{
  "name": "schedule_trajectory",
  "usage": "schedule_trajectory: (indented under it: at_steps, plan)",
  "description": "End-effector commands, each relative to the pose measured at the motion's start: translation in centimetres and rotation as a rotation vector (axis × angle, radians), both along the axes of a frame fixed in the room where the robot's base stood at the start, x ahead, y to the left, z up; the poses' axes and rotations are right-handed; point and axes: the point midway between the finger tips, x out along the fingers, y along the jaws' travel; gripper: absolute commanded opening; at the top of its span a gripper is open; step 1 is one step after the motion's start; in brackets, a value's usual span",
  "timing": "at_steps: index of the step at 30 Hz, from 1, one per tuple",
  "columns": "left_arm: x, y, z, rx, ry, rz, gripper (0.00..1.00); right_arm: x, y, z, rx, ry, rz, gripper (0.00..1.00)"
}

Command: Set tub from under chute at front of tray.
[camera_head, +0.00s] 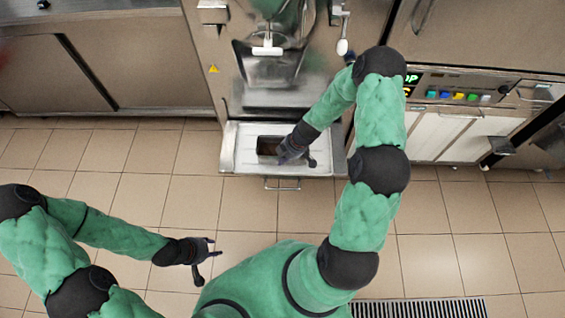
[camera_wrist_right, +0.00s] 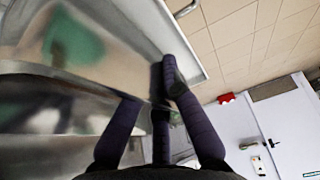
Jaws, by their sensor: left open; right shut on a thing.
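That gripper is shut on the tub's right side. In the right wrist view, my dark fingers (camera_wrist_right: 160,125) are at a shiny metal wall, with the tray's rim (camera_wrist_right: 182,50) beyond. I cannot tell whether the tub is lifted. My left gripper (camera_head: 207,260) is open and empty over the floor, away from the tray.
The freezer front stands behind the tray. A handle (camera_head: 282,185) sticks out from the tray's front edge. A machine with coloured buttons (camera_head: 458,96) is at the right. The tiled floor (camera_head: 130,175) in front is clear, with a drain grate (camera_head: 420,308) at bottom right.

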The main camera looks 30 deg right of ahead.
Motion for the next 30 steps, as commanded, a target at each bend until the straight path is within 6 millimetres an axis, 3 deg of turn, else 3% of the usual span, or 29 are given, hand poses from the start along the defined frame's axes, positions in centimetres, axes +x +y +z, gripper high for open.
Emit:
schedule_trajectory:
  at_steps: [9,23,25,30]
  plan:
    - [0.0,0.0,-1.6,0.0,0.0,0.0,0.42,0.4,-0.3,-3.5,0.001,0.001,-0.001,0.0]
    - [0.0,0.0,-2.0,0.0,0.0,0.0,0.42,0.4,-0.3,-3.9,0.0,-0.001,0.0,0.0]
    - [0.0,0.0,-2.0,0.0,0.0,0.0,0.42,0.3,-0.3,-3.9,0.0,0.001,0.0,0.17]
    - [0.0,0.0,-2.0,0.0,0.0,0.0,0.42,0.3,-0.3,-3.8,0.0,0.0,-0.001,0.17]
